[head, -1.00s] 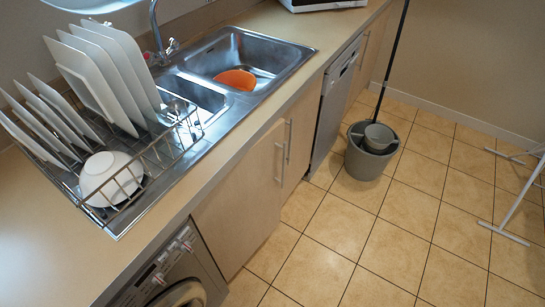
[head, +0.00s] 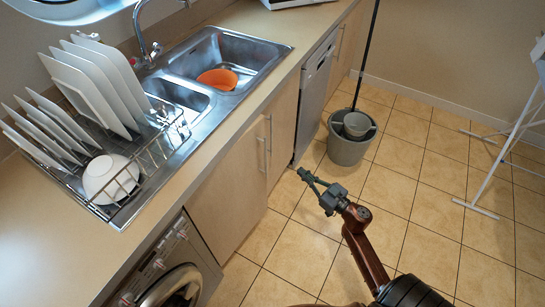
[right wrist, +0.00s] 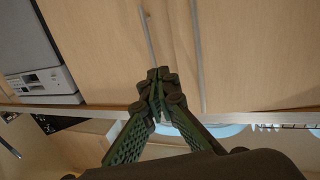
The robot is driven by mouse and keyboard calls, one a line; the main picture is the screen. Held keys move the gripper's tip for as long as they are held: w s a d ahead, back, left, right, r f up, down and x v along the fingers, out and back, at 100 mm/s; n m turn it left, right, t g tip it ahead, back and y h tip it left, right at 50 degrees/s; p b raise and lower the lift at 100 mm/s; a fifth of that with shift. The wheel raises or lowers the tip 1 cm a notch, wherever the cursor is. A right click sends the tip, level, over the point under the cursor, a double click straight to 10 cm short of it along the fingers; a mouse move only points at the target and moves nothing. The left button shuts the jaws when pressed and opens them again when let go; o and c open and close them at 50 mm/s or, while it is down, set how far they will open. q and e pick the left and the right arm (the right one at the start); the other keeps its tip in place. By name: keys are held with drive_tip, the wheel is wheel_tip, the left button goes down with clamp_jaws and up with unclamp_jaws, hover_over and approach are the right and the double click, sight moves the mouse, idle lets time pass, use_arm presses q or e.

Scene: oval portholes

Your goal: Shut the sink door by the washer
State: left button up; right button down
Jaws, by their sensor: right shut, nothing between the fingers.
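The sink door by the washer (head: 228,203) is a pale wood cabinet door under the sink, just right of the washing machine (head: 172,270). Its upright bar handle (head: 261,154) is near its right edge. It stands nearly in line with the cabinet front; I cannot tell whether it is slightly ajar. My right gripper (head: 304,176) is shut and empty, over the floor in front of the doors, apart from them. In the right wrist view, which is upside down, the shut fingertips (right wrist: 158,76) show before the wood doors (right wrist: 255,55). My left gripper is out of view.
The second sink door (head: 283,130) and the dishwasher (head: 316,95) lie further right. A grey bucket (head: 348,148) with a mop stands on the floor. A white drying rack (head: 500,150) is at the right. Tiled floor between is clear.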

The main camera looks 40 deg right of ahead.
drive_tip(key=n+y, duration=0.1)
drive_tip(key=y, duration=0.1)
drive_tip(key=y+b, duration=0.1)
drive_tip(key=b, duration=0.2)
approach(263, 154)
drive_tip(key=w, duration=0.2)
drive_tip(key=shift+n+g, duration=0.3)
drive_tip(key=shift+g, duration=0.1)
drive_tip(key=b+x, duration=0.1)
drive_tip(key=x, duration=0.1)
drive_tip(key=r+b+x, duration=0.1)
drive_tip(key=x, duration=0.1)
drive_tip(key=shift+w+a, duration=0.15)
drive_tip(key=shift+a, duration=0.1)
drive_tip(key=shift+w, duration=0.25)
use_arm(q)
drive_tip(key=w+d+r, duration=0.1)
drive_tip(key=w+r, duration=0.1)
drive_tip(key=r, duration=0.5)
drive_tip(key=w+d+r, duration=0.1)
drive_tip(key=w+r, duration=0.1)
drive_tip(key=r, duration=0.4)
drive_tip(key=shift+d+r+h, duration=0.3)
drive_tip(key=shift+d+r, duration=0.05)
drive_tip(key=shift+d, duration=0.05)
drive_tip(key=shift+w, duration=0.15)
use_arm(e)
drive_tip(key=shift+a+r+y, duration=0.1)
drive_tip(key=shift+y, duration=0.2)
